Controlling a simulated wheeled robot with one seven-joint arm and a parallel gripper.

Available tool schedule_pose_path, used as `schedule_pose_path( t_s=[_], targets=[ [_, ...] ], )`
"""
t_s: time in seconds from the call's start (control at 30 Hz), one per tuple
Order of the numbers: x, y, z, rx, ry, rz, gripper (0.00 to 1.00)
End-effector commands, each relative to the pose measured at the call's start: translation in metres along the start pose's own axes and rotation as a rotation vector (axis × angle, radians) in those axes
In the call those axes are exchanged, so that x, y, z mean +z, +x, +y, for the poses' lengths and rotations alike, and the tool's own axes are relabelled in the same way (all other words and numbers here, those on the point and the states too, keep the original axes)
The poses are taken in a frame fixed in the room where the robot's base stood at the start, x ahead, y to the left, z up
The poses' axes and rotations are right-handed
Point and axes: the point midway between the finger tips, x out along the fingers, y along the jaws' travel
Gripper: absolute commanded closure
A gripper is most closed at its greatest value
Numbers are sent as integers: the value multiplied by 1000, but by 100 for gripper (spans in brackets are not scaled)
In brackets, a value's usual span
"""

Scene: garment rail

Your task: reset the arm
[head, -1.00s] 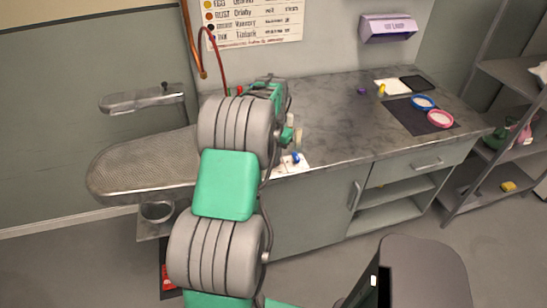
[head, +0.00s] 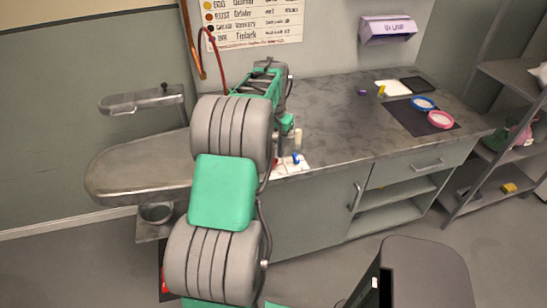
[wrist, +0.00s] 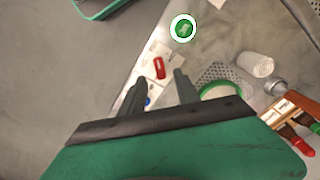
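My arm, in green and grey, reaches over the left part of the worktop (head: 330,112) in the head view. In the wrist view my gripper (wrist: 160,82) has two dark fingers standing apart, with nothing held between the tips. It is above the worktop edge. A red item (wrist: 159,68) lies on a white card beyond the fingertips, and a blue item (wrist: 147,101) shows partly between the fingers. In the head view the fingers are hidden behind my arm.
A green-rimmed round item (wrist: 218,91), a white cylinder (wrist: 259,66) and brushes lie close right of the fingers. Blue (head: 423,103) and pink (head: 440,119) rings lie on a dark mat at right. An ironing board (head: 125,170) stands left. The worktop's middle is mostly clear.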

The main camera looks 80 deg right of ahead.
Motion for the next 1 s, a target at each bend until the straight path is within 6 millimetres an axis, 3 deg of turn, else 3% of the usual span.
schedule_pose_path(
  t_s=[0.2,0.57,0.67,0.77,0.87,0.9,0.97,1.0],
  targets=[
    [0,-27,0,0,0,0,62],
    [0,-28,0,0,-1,0,62],
    [10,-33,-15,-3,-41,7,62],
    [46,-46,-57,-12,-164,26,62],
    [110,-63,-111,-29,-361,55,62],
    [140,-68,-130,-37,-446,67,62],
    [188,-76,-153,-52,-578,87,62],
    [222,-81,-165,-62,-669,98,62]
  ],
)
